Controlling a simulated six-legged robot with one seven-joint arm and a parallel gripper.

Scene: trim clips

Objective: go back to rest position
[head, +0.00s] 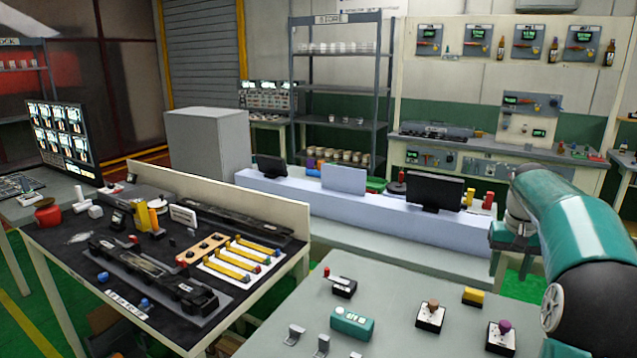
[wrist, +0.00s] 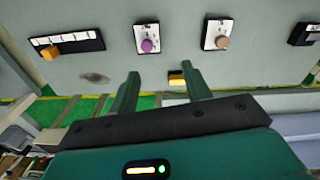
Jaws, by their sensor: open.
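My gripper shows in the wrist view (wrist: 160,88) with its two green fingers spread apart and nothing between them. It is above the grey table (head: 390,335), apart from the things on it. In the head view my teal arm is at the right, and the gripper's fingertips cannot be made out there. A brown knob (head: 431,312) and a purple knob (head: 500,337) stand on white-topped bases.
A teal box (head: 352,322), a black box with a red knob (head: 341,285) and small grey clips (head: 294,333) are also on the table. A slotted black strip (wrist: 66,44) holds an orange piece. A dark workbench (head: 90,262) stands left; monitors (head: 436,189) stand behind.

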